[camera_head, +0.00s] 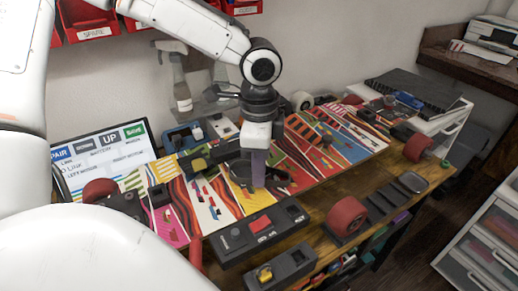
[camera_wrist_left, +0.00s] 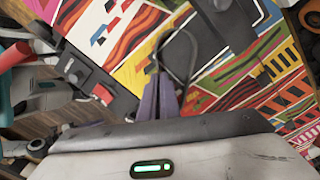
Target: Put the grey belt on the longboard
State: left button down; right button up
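The longboard (camera_head: 335,150) lies across the workbench with its colourful striped deck facing up; part of the deck also shows in the wrist view (camera_wrist_left: 120,30). My left gripper (camera_head: 258,185) points down over the left-middle part of the deck. Its purple fingers (camera_wrist_left: 160,97) are close together. The grey belt (camera_wrist_left: 192,50) is a thin dark loop that runs out from the fingertips in the wrist view, and the fingers appear shut on it. In the head view I cannot clearly make out the belt. My right gripper is not in view.
A dark box with a red button (camera_head: 260,226) lies in front of the deck. A drawer unit (camera_head: 488,230) is at the right.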

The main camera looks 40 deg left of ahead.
pick_arm(q)
jog(key=c, duration=2)
grip_release()
jog(key=shift+f, duration=0.1)
notch_tip(320, 180, up, 12)
jog(key=shift+r+p, duration=0.15)
jog(key=shift+p, duration=0.8)
